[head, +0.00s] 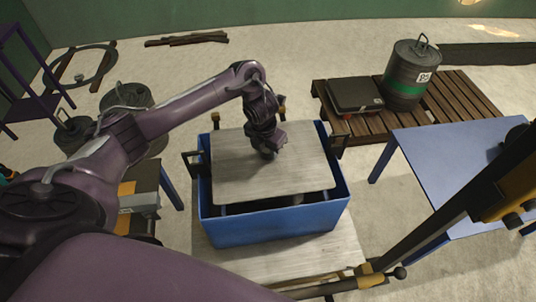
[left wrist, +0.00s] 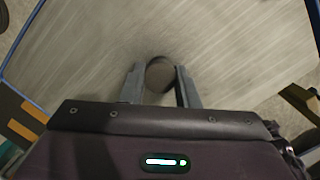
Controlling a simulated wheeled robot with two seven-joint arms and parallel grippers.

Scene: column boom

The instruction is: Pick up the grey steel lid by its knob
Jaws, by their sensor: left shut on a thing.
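The grey steel lid (head: 300,178) is a flat brushed plate over the blue crate (head: 272,230). In the head view it looks slightly turned against the crate, with a dark gap along the crate's front side. My left gripper (head: 268,153) points down at the lid's middle. In the left wrist view the two fingers (left wrist: 160,88) stand on either side of the round dark knob (left wrist: 160,72), shut on it, with the lid (left wrist: 230,45) filling the background. In the head view the gripper hides the knob. My right gripper is not in view.
The crate stands on a pale table (head: 285,262). A wooden pallet (head: 450,105) with a dark flat box (head: 355,94) and a grey-green canister (head: 410,80) is at the back right. A blue table (head: 450,165) stands to the right.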

